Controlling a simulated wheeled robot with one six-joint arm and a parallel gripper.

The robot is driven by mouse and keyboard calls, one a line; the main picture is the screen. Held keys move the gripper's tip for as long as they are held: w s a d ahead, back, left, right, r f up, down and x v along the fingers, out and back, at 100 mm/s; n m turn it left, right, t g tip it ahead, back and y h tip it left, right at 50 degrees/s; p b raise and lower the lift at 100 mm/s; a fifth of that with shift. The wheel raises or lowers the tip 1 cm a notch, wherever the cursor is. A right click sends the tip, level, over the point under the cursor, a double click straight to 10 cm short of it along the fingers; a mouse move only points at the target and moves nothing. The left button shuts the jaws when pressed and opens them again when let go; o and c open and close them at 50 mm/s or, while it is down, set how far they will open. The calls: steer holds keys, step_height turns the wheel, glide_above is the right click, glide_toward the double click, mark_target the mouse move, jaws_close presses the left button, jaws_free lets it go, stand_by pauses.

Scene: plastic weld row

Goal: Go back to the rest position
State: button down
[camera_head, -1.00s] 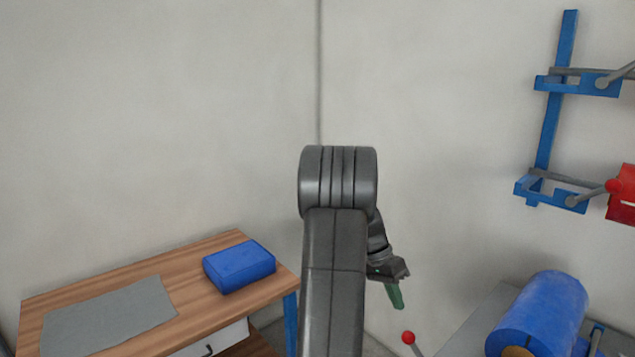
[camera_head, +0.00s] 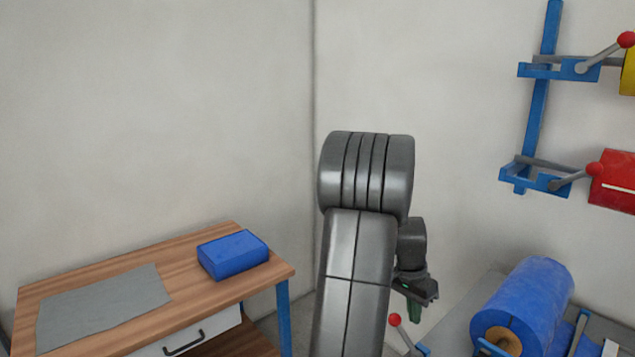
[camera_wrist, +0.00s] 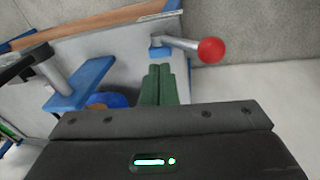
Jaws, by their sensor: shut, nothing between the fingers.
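My gripper (camera_head: 414,312) hangs at the end of my arm, right of the middle in the head view, with its green fingers pointing down. In the wrist view the green fingers (camera_wrist: 158,84) lie side by side, shut with nothing between them. The gripper is in the air, just above and beside a lever with a red ball knob (camera_head: 395,319). The red knob also shows in the wrist view (camera_wrist: 211,50), to the right of the fingertips. I cannot tell the exact gap between them.
A wooden workbench (camera_head: 200,281) at left carries a blue block (camera_head: 232,254) and a grey sheet (camera_head: 103,303). A blue roll (camera_head: 524,306) lies on a grey surface at lower right. Blue wall brackets (camera_head: 535,130) with red-knobbed levers hang at right. The wall space above my arm is clear.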

steer(key=s+d+t+y+b, duration=0.3)
steer(key=s+d+t+b, duration=0.1)
steer(key=s, duration=0.1)
steer(key=v, duration=0.6)
steer(key=shift+d, duration=0.2)
steer(key=shift+r, duration=0.1)
stand_by(0.3)
